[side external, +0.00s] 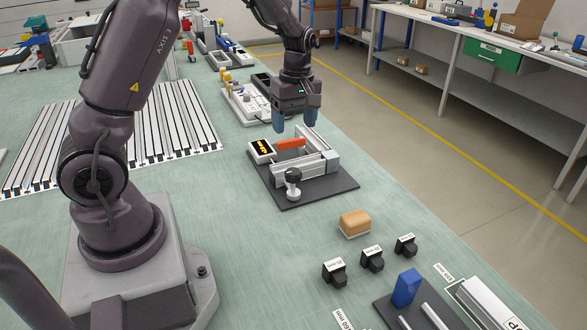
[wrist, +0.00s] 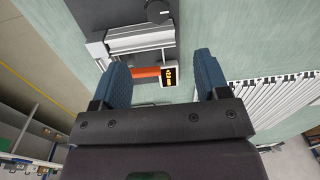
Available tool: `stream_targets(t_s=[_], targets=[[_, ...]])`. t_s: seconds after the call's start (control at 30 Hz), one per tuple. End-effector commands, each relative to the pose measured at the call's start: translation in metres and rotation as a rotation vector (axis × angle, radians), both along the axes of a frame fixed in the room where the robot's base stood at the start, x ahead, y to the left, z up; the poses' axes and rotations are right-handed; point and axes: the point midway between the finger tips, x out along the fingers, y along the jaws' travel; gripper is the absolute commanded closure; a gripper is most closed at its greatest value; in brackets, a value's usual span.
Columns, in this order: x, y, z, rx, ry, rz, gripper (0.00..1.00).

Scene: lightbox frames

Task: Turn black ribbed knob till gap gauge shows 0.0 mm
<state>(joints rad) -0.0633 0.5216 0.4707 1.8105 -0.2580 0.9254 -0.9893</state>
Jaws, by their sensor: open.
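The black ribbed knob (side external: 293,177) stands on a light post at the front of a metal fixture (side external: 312,167) on a dark base plate (side external: 335,187). It also shows at the top of the wrist view (wrist: 158,8). The gap gauge (side external: 260,150) is a white box with lit orange digits, too small to read; it shows in the wrist view (wrist: 168,77) as well. An orange bar (side external: 290,143) lies beside the gauge. My gripper (side external: 295,122) is open and empty above the back of the fixture, apart from the knob. Its blue fingers frame the gauge in the wrist view (wrist: 170,75).
A tan block (side external: 354,223) and black labelled blocks (side external: 372,258) stand in front of the fixture. A blue block (side external: 406,287) is on a dark plate at the front right. Slotted rails (side external: 160,125) lie left. Clear table surrounds the base plate's front left.

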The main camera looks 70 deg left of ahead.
Motion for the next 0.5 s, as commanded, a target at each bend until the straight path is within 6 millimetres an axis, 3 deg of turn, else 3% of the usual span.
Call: stream_targets(t_s=[0.27, 0.5], targets=[[0.002, -0.002, -0.005, 0.001, -0.008, 0.138, 0.32], [-0.001, -0.002, -0.048, 0.000, -0.004, 0.136, 0.32]])
